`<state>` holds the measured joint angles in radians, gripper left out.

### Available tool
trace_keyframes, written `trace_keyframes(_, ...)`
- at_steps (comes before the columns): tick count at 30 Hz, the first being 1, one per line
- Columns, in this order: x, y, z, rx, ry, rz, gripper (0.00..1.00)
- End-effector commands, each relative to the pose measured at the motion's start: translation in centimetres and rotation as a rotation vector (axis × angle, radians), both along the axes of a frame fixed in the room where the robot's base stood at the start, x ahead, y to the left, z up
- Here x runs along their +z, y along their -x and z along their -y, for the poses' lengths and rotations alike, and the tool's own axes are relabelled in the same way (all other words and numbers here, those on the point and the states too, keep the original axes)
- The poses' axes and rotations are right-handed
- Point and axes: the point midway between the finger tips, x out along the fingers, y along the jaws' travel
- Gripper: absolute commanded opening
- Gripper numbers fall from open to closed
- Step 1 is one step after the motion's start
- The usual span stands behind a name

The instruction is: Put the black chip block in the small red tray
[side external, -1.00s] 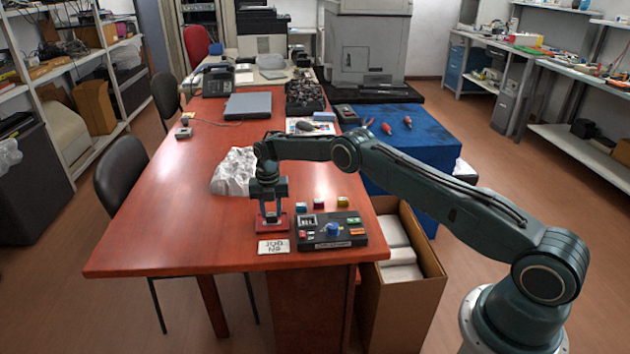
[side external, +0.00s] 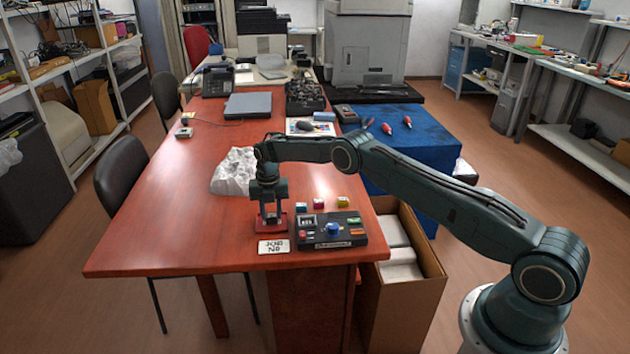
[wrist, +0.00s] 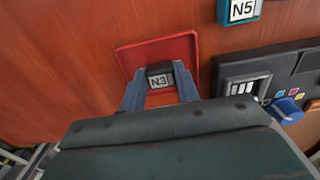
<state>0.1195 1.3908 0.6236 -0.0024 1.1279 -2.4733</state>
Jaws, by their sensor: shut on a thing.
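My gripper (wrist: 160,88) is shut on a black chip block (wrist: 158,69) with a white "N3" label, seen between its fingers in the wrist view. The block is over or in the small red tray (wrist: 128,56); whether it touches the tray floor I cannot tell. In the side view my gripper (side external: 270,221) points down at the red tray (side external: 283,229), and the block is too small to make out there.
A black control panel (side external: 317,232) with a blue knob stands right of the tray. A card (side external: 274,246) lies in front. Blue (side external: 301,207), magenta (side external: 315,202) and yellow (side external: 343,202) blocks sit behind the panel. Crumpled white paper (side external: 231,172) lies behind left.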

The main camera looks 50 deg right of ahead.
Motion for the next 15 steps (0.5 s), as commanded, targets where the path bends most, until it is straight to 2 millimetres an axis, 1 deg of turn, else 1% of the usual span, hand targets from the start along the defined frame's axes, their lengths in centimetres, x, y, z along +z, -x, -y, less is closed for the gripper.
trace_keyframes(8,0.00,-0.01,0.00,0.000,0.000,0.000,0.10)
trace_keyframes(9,0.00,-0.01,0.01,0.000,0.000,0.000,0.39)
trace_keyframes(12,-0.01,-0.01,0.01,0.000,0.000,0.000,0.57)
trace_keyframes(15,-0.01,0.00,0.00,0.000,0.000,0.000,0.57)
